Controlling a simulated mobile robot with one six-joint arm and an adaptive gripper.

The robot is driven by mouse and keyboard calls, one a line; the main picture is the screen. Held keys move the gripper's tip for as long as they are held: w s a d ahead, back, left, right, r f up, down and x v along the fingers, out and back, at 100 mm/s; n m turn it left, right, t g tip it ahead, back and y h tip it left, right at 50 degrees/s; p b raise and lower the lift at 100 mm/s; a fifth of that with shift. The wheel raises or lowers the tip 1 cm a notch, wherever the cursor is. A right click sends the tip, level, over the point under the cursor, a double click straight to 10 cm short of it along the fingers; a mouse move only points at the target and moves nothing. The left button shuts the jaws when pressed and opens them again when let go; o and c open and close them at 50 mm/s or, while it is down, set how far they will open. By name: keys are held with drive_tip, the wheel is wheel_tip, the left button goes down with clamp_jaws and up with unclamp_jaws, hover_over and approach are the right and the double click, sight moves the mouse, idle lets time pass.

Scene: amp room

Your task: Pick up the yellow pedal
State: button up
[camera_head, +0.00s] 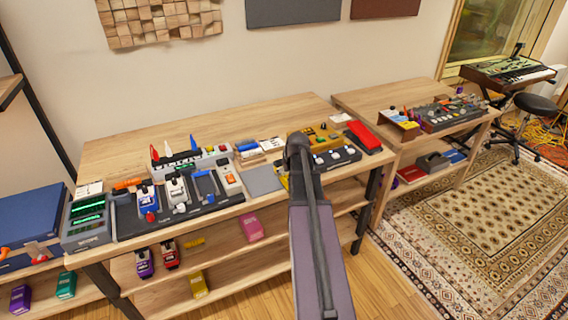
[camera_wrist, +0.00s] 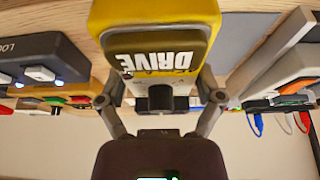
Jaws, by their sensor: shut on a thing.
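The yellow pedal (camera_wrist: 155,20), with "DRIVE" upside down on its face, fills the top middle of the wrist view. My gripper (camera_wrist: 160,98) has one finger on each side of its near end, closed against it. In the head view only a small yellow edge of this pedal (camera_head: 284,182) shows at the table's front, left of my arm. My arm hides the rest of it and the fingers. I cannot tell whether the pedal touches the table.
A grey flat piece (camera_head: 262,180) lies left of the pedal. A dark pedal with white knobs (camera_head: 338,157), a yellow unit (camera_head: 314,137) and a red pedal (camera_head: 364,136) stand to the right. A crowded pedalboard (camera_head: 178,190) is farther left. Another yellow pedal (camera_head: 198,284) sits on a lower shelf.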

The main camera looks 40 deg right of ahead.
drive_tip(key=s+a, duration=0.1)
drive_tip(key=s, duration=0.1)
drive_tip(key=s+a, duration=0.1)
drive_tip(key=s, duration=0.1)
drive_tip(key=s+a, duration=0.1)
drive_tip(key=s, duration=0.1)
drive_tip(key=shift+s+r, duration=0.2)
drive_tip(key=shift+r, duration=0.15)
idle(0.5)
drive_tip(key=shift+d, duration=0.1)
